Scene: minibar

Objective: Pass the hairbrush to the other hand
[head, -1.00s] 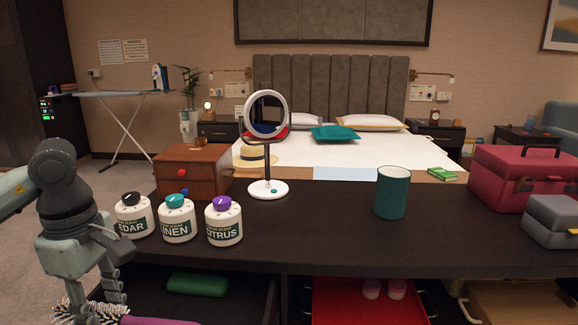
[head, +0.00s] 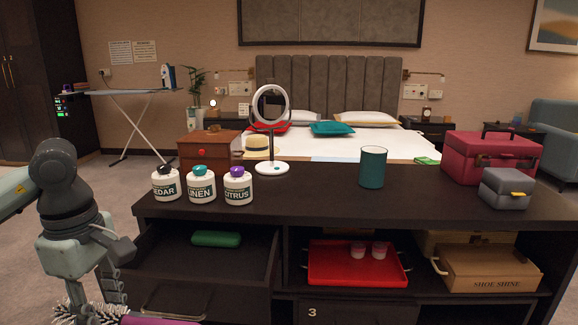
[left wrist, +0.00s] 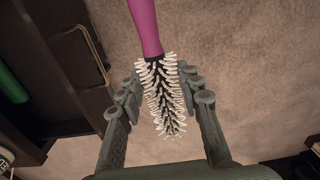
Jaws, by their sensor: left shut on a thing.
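The hairbrush has a purple handle and a round head of pale bristles. In the left wrist view its bristled head (left wrist: 163,92) lies between the fingers of my left gripper (left wrist: 163,95), and its handle points up the picture. In the head view my left gripper (head: 98,305) is at the lower left, in front of the dark counter unit. Part of the brush's purple handle (head: 158,321) shows at the bottom edge there. My left gripper is shut on the hairbrush. My right gripper is in neither view.
The dark counter (head: 310,191) carries three white jars, a round mirror (head: 271,105), a teal cup (head: 372,167), a red case (head: 490,157) and a grey box (head: 507,188). Below are an open drawer with a green case (head: 216,239), a red tray (head: 356,280) and a shoe-shine box (head: 488,270).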

